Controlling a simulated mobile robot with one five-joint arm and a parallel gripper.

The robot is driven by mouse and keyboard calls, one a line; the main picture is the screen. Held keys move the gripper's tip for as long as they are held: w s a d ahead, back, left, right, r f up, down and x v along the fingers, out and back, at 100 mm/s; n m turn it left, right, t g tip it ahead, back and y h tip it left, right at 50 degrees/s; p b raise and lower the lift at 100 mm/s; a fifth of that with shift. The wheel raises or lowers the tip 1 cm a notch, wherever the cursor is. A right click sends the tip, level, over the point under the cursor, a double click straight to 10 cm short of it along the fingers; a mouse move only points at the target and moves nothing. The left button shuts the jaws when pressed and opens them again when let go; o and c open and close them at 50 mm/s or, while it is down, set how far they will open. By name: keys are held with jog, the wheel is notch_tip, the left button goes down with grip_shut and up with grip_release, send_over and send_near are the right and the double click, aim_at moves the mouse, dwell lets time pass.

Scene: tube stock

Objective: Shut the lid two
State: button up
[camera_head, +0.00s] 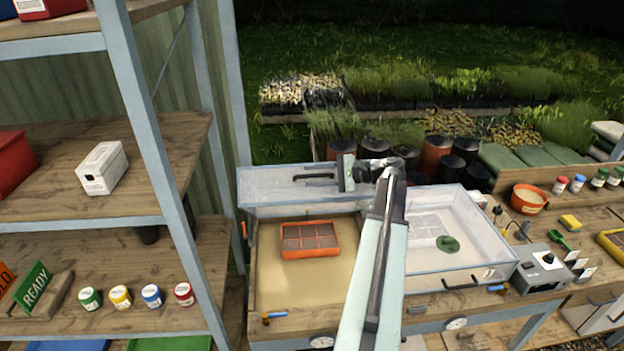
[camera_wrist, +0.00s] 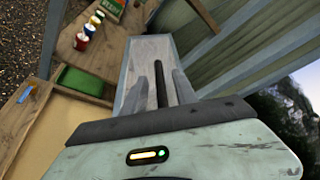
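Two clear lids with black handles belong to the bench boxes; I cannot tell by a label which is lid two. The left lid (camera_head: 275,189) is raised at the back of its box, its handle (camera_head: 314,177) facing front. The right lid (camera_head: 436,222) lies down over its box, its handle (camera_head: 461,285) at the front edge. My gripper (camera_head: 328,177) is at the right end of the raised lid's handle. In the wrist view my gripper (camera_wrist: 158,88) is open, its fingers apart on either side of the dark handle (camera_wrist: 160,84); contact is unclear.
The open left box holds an orange tray (camera_head: 310,239) on sand. A shelf (camera_head: 75,184) with a white box (camera_head: 102,168) stands left. A grey device (camera_head: 541,269) and an orange pot (camera_head: 529,199) are to the right. Dark pots (camera_head: 374,151) stand behind the lids.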

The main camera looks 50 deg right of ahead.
jog(key=shift+w+a+f, duration=0.1)
jog(key=shift+w+a, duration=0.05)
jog(key=shift+w, duration=0.2)
jog(key=shift+s, duration=0.1)
grip_shut()
dwell(1.1)
